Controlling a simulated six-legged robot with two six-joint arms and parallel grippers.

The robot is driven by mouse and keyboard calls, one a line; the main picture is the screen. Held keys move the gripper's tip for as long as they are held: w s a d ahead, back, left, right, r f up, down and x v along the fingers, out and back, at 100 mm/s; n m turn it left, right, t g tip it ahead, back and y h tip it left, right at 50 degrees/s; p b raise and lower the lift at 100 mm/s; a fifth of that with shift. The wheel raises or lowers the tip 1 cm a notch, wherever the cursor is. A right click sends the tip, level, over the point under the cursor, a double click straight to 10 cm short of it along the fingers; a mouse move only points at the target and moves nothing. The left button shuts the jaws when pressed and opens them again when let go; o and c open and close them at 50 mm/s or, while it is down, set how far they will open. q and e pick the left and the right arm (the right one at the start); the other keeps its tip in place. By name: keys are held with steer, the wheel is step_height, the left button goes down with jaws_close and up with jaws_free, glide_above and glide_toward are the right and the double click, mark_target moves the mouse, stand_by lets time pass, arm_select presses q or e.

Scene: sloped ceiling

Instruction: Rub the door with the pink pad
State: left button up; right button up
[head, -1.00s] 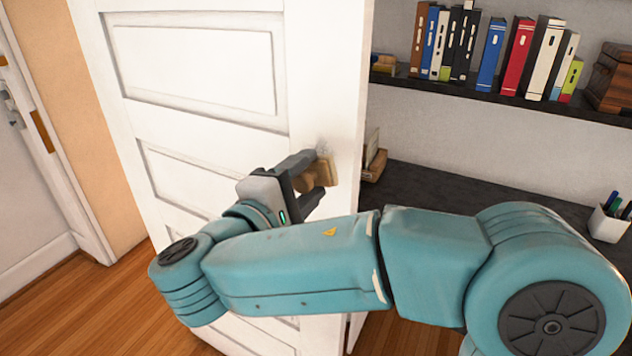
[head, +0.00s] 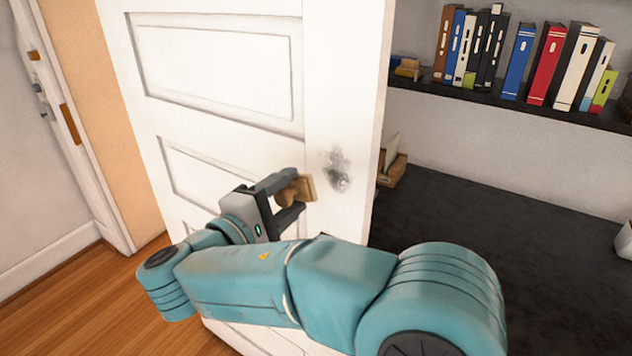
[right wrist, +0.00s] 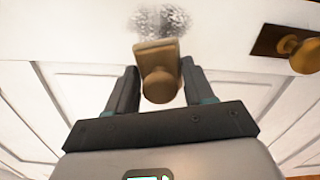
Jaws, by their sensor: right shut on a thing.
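The white panelled door (head: 330,110) stands open in the middle of the head view. A dark grey smudge (head: 338,172) is on its flat right part; the smudge also shows at the top of the right wrist view (right wrist: 160,22). My right gripper (head: 294,192) is shut on the knob-like handle of a tan-brown pad (head: 308,187); no pink shows on it. The pad (right wrist: 158,50) is at the door face, left of and slightly below the smudge in the head view. I cannot tell whether it touches the door. My left gripper is out of view.
A brass doorknob (right wrist: 300,52) on a dark plate is at the right of the right wrist view. Right of the door are a dark desk top (head: 480,215), a small wooden holder (head: 393,168) and a shelf (head: 480,102) with several books. Wooden floor (head: 95,310) lies at the left.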

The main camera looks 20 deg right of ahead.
mark_target(317, 168)
steer(key=shift+w+a+f+t, duration=0.3)
steer(key=shift+a+f, duration=0.15)
steer(key=shift+a, duration=0.25)
steer(key=p+x, duration=0.1)
steer(key=x, duration=0.2)
steer(key=shift+d, duration=0.2)
steer(key=shift+w+d, duration=0.5)
steer(key=shift+w, duration=0.05)
steer(key=shift+w+d, duration=0.15)
steer(key=shift+d, duration=0.3)
steer(key=shift+w+a, duration=0.1)
steer(key=shift+x, duration=1)
steer(key=shift+f, duration=0.1)
